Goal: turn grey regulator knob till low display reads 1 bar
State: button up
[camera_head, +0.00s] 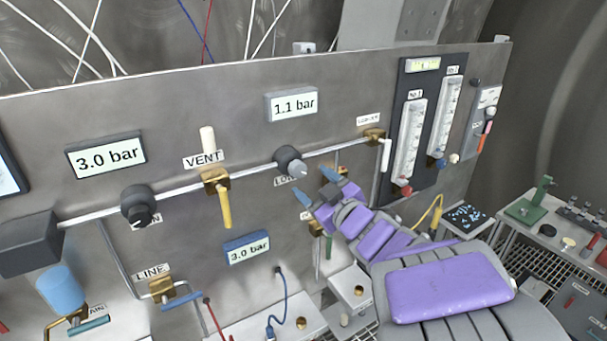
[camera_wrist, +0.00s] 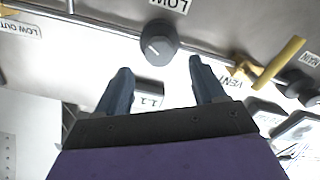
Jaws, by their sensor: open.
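The grey regulator knob (camera_head: 290,160) sits on the pipe of the steel panel, with a "LOW" label partly hidden below it. The display above it (camera_head: 291,104) reads 1.1 bar. My purple-and-grey gripper (camera_head: 315,184) is open and empty, just below right of the knob and apart from it. In the wrist view, which shows the panel upside down, the knob (camera_wrist: 158,42) with a white pointer line lies ahead, between and beyond the two blue fingertips (camera_wrist: 160,66). Part of the display, reading "1.1", shows between the fingers (camera_wrist: 152,95).
A yellow-handled VENT valve (camera_head: 224,205) is left of the knob. A dark knob (camera_head: 140,206) is under a 3.0 bar display (camera_head: 106,156). A blue-framed display (camera_head: 246,247) reads 3.0 bar. Two flowmeters (camera_head: 411,145) and a white-handled valve (camera_head: 386,155) are on the right.

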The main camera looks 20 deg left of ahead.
jog(key=b+v, duration=0.1)
jog(key=v, duration=1)
jog(key=shift+w+f, duration=0.1)
jog(key=shift+w, duration=0.05)
